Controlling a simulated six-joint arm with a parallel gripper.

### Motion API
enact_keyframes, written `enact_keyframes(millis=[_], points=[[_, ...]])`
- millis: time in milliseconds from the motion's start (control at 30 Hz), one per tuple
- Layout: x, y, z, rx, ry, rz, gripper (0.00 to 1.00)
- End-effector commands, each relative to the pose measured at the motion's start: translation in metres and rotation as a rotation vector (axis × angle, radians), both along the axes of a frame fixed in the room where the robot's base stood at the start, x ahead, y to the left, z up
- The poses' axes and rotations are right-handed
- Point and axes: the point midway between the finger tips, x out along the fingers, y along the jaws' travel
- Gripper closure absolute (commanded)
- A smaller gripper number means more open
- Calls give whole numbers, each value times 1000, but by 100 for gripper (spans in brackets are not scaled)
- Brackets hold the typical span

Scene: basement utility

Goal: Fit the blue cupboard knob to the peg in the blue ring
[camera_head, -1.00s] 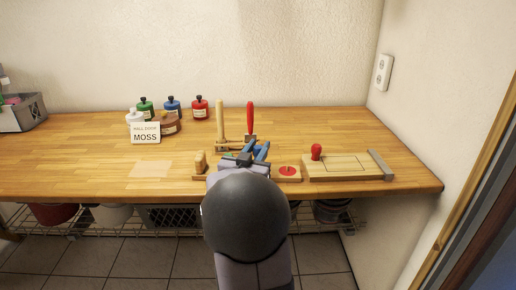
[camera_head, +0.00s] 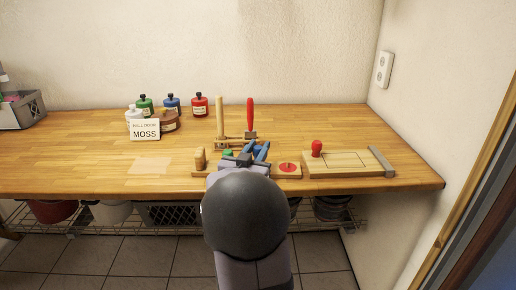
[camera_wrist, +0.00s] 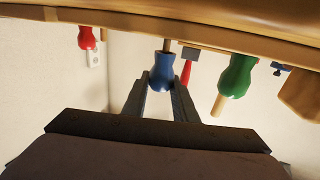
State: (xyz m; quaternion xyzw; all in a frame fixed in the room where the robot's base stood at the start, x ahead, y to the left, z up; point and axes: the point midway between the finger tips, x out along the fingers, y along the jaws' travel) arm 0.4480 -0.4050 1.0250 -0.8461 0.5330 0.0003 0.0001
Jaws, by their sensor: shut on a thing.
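The blue knob (camera_wrist: 160,72) sits between the two fingers of my gripper (camera_wrist: 160,88) in the wrist view, and my gripper is shut on it. A short pale wooden piece shows between the knob and the wooden board above it in this view; I cannot tell whether it is a peg. In the head view the blue knob (camera_head: 258,149) shows partly between my gripper's fingers (camera_head: 254,151), over the middle of a long wooden board (camera_head: 200,174). The blue ring is not visible; my arm and gripper cover the middle of the board.
A green knob (camera_wrist: 236,76) is beside my gripper, and a board section with a red disc (camera_head: 288,168) lies right. A red knob (camera_head: 317,147) stands on another board (camera_head: 350,172). Upright tools (camera_head: 250,115) stand behind. Paint bottles and a MOSS sign (camera_head: 145,132) are left.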

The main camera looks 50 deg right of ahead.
Motion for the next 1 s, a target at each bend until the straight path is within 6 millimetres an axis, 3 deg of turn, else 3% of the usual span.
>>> enact_keyframes(millis=[733,767,800,833,1000], points=[[0,0,-21,0,1,0,96],[0,0,-20,1,0,0,67],[0,0,-20,2,1,0,58],[0,0,-20,2,1,0,53],[0,0,-20,1,0,0,53]])
